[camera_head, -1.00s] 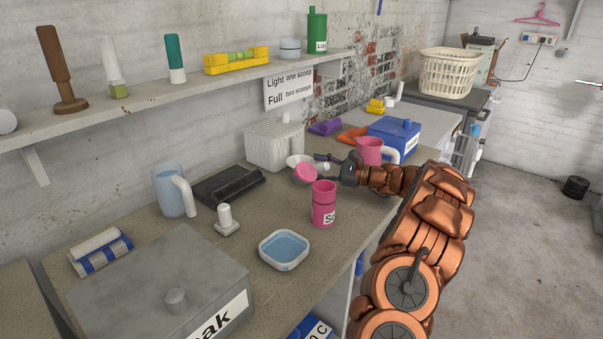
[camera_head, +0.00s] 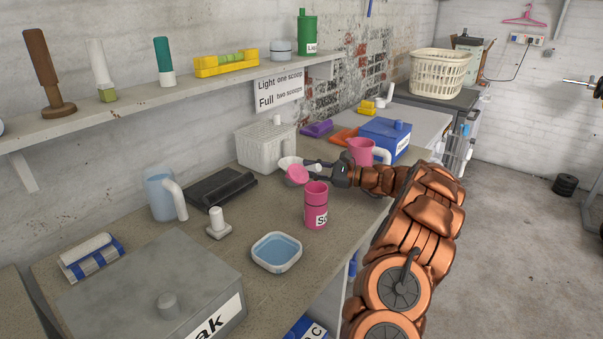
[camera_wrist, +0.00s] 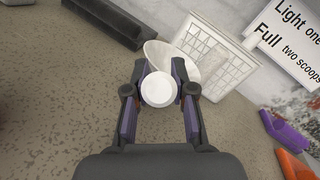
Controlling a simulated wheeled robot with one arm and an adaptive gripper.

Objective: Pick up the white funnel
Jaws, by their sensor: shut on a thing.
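The white funnel (camera_wrist: 168,58) is at the centre of the wrist view. Its pale flared part lies beyond my fingertips, and a round white end (camera_wrist: 158,89) faces the camera between the fingers. My gripper (camera_wrist: 158,92) is shut on it, one dark finger on each side. In the head view my gripper (camera_head: 322,169) reaches left over the worktop, and the funnel (camera_head: 287,162) shows as a small white shape at its tips. A pink disc (camera_head: 298,175) covers part of it there. I cannot tell whether the funnel touches the worktop.
A white woven basket (camera_head: 263,150) stands just behind the funnel. A pink canister (camera_head: 316,208) is close in front, and a pink jug (camera_head: 360,152) and blue box (camera_head: 385,138) stand to the right. A water dish (camera_head: 277,252) and black tray (camera_head: 220,188) lie nearby.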

